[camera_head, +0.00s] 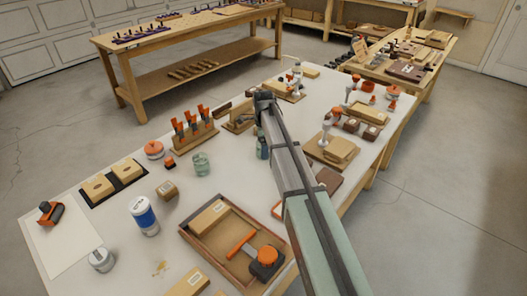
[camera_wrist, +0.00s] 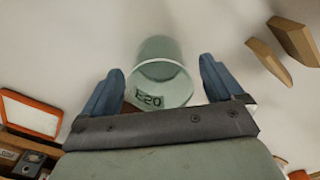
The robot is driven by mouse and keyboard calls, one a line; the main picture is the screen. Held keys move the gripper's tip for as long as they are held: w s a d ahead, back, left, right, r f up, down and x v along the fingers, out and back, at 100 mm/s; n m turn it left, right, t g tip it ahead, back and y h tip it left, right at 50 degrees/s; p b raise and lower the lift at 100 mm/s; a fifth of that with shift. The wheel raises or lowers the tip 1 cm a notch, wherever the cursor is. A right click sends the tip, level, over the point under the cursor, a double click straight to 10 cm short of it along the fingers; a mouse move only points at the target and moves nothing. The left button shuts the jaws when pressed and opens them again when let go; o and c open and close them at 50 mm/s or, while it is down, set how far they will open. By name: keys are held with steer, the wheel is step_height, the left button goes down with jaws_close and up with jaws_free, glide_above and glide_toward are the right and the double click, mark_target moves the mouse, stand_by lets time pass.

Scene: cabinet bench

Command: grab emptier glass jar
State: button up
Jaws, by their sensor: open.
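A pale green glass jar (camera_wrist: 158,82) with a dark label reading like "E20" shows in the wrist view. It lies between and just beyond the blue fingers of my gripper (camera_wrist: 161,66), which are spread apart. I see no clear contact, and the fill level is hard to tell. In the head view a pale green glass jar (camera_head: 201,164) stands upright on the white bench, left of my arm. A blue-green shape (camera_head: 261,147) beside my arm is partly hidden; I cannot tell whether it is a jar or my fingers.
A wooden tray (camera_head: 190,237) with an orange-handled tool lies at the front. A blue-and-white can (camera_head: 143,216) and a small wooden block (camera_head: 167,191) stand left of it. A rack with orange-handled tools (camera_head: 194,131) is behind the jar. Wooden pieces (camera_wrist: 292,40) lie right in the wrist view.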

step_height(320, 180, down, 2)
steer(key=shift+f, duration=0.1)
steer(key=c, duration=1.2)
